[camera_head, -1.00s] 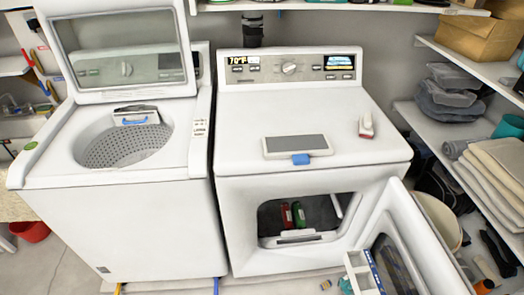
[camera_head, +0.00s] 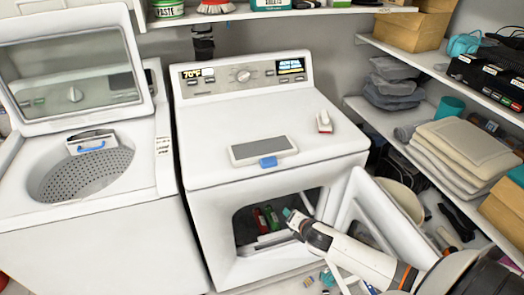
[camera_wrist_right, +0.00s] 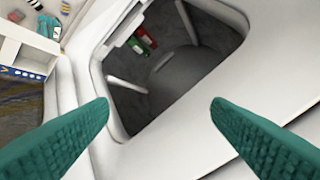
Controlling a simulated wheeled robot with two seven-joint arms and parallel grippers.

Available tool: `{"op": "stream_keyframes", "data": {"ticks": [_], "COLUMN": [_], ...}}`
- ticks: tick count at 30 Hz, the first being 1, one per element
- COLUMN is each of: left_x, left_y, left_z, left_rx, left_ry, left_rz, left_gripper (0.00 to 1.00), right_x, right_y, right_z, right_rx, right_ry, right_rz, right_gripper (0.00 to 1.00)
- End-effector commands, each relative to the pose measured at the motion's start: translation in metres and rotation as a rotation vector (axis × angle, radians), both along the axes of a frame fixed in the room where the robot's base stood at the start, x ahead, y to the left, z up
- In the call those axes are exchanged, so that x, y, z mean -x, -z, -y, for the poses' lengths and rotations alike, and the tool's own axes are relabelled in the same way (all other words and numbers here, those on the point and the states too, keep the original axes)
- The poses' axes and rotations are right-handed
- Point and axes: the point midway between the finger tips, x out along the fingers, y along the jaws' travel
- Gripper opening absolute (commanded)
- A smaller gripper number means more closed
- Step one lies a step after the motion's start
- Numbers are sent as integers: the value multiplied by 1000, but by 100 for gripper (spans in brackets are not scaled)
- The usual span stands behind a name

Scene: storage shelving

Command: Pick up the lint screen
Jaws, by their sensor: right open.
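The lint screen (camera_head: 262,150) is a flat grey mesh panel with a pale frame and a blue handle tab (camera_head: 268,162). It lies on the white dryer's top (camera_head: 300,118), close to its front edge. My right gripper (camera_head: 291,214) is in front of the dryer's open doorway, lower than the screen and apart from it. In the right wrist view its two green fingers (camera_wrist_right: 160,112) are spread wide with nothing between them. The lint screen does not show in that view. My left gripper is not in view.
The dryer's door (camera_head: 372,215) hangs open to the right. Red and green bottle-like items (camera_wrist_right: 142,40) lie inside the drum. A small red and white object (camera_head: 324,122) sits on the dryer top. An open washer (camera_head: 90,170) stands left; loaded shelves (camera_head: 440,75) stand right.

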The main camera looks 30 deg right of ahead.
Motion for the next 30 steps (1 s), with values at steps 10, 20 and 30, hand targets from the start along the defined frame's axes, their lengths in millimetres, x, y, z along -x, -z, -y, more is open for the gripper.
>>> {"op": "stream_keyframes", "data": {"ticks": [10, 20, 30], "left_x": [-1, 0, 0], "left_y": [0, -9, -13], "left_z": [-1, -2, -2], "left_rx": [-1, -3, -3], "left_ry": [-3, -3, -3], "left_rz": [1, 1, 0], "left_gripper": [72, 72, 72], "right_x": [-25, -64, -91], "right_y": [-179, -174, -161], "right_z": [-39, -33, -27], "right_rx": [627, 665, 664], "right_ry": [-442, -459, -462], "right_rz": [97, 101, 99], "right_gripper": [73, 73, 73]}}
